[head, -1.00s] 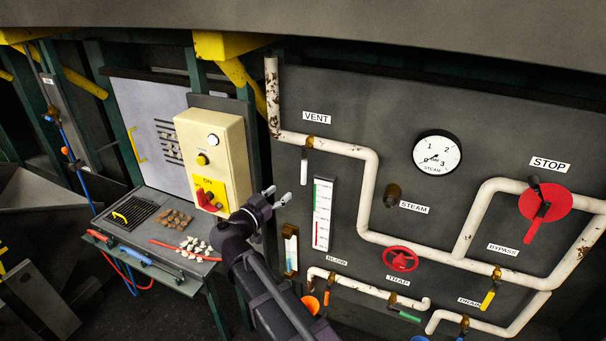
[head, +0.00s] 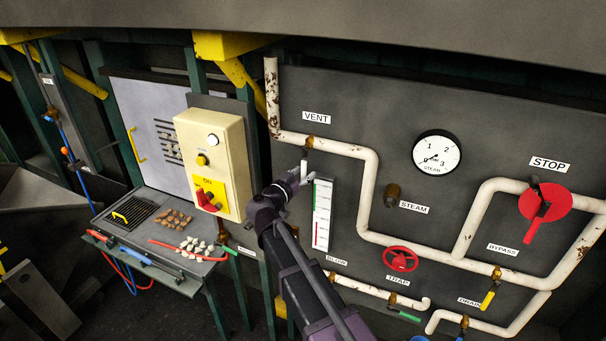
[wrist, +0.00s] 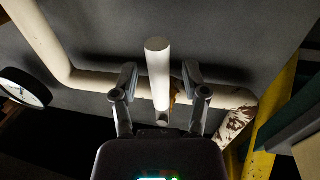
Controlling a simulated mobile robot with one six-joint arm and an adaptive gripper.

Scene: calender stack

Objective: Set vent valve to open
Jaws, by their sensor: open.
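The vent valve (head: 309,143) is a brass fitting on the white pipe below the VENT label (head: 316,117). In the wrist view, its white lever handle (wrist: 158,75) stands between my two fingers, with a gap on each side. In the head view, my gripper (head: 305,172) is at the lever, just below the valve, and hides most of the handle. My gripper is open, with a finger on either side of the lever.
White pipes (head: 369,200) run across the dark panel. The level gauge (head: 322,215) is close right of my gripper. A steam dial (head: 437,153), red handwheel (head: 400,258) and red stop lever (head: 540,217) are farther right. A cream control box (head: 218,150) stands left.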

